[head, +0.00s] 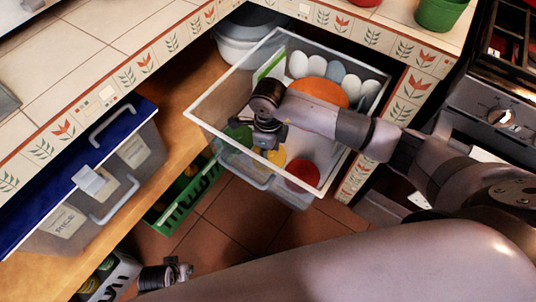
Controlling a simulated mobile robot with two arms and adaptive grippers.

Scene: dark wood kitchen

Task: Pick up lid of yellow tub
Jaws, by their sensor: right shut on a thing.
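The yellow tub (277,158) stands in an open, clear-walled drawer (212,88), between a green round item (238,136) and a red round item (303,173). Only a small yellow part shows, because my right gripper (268,143) covers the rest. My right gripper points down into the drawer, directly over the yellow tub, and is shut on its lid. The grip itself is mostly hidden by the gripper body. My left gripper (182,272) is low at the bottom left, away from the drawer; its fingers are too small to read.
White eggs (318,66) and an orange round item (318,92) fill the drawer's back. A blue-lidded bin (75,170) stands on the wooden shelf at left. A green crate (185,195) is below. The tiled counter edge (150,65) borders the drawer.

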